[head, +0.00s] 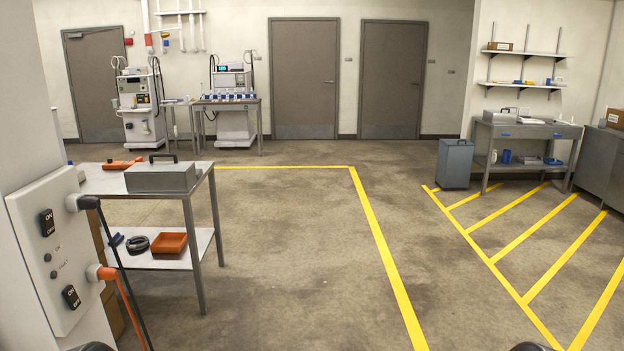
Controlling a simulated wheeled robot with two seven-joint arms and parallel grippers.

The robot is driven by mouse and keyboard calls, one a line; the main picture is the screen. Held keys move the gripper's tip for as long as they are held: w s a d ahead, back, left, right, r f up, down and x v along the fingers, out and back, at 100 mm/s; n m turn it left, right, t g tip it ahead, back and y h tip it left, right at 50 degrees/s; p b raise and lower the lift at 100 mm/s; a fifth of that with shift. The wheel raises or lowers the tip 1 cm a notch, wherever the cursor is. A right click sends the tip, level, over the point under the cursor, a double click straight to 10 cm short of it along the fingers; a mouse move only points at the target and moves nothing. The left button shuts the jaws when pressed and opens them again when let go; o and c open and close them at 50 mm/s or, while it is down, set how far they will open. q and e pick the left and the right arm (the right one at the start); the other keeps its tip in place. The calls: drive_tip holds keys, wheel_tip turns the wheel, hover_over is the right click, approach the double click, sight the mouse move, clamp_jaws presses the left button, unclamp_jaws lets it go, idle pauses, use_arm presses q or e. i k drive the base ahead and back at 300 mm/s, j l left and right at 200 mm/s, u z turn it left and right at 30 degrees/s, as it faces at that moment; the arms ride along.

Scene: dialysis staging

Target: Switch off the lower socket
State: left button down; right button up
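A white socket panel (60,250) is on the white wall at the near left, seen at a slant. Its upper black rocker switch (47,223) and lower black rocker switch (71,297) both carry ON and OFF marks. I cannot tell surely which way either rocker is tipped. The lower socket (93,272) is on the panel's right side with an orange plug (106,274) and orange cable in it. The upper socket (72,202) holds a black plug (88,203) with a black cable. Neither of my grippers can be made out; only dark rounded shapes show at the bottom edge.
A metal table (205,185) right behind the panel bears a grey case (160,177); its lower shelf holds an orange tray (169,243). The cables hang down beside the panel. The floor in the middle is clear, with yellow lines. A grey bin (455,164) stands farther right.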

sight(69, 294)
drive_tip(key=u, duration=1.35)
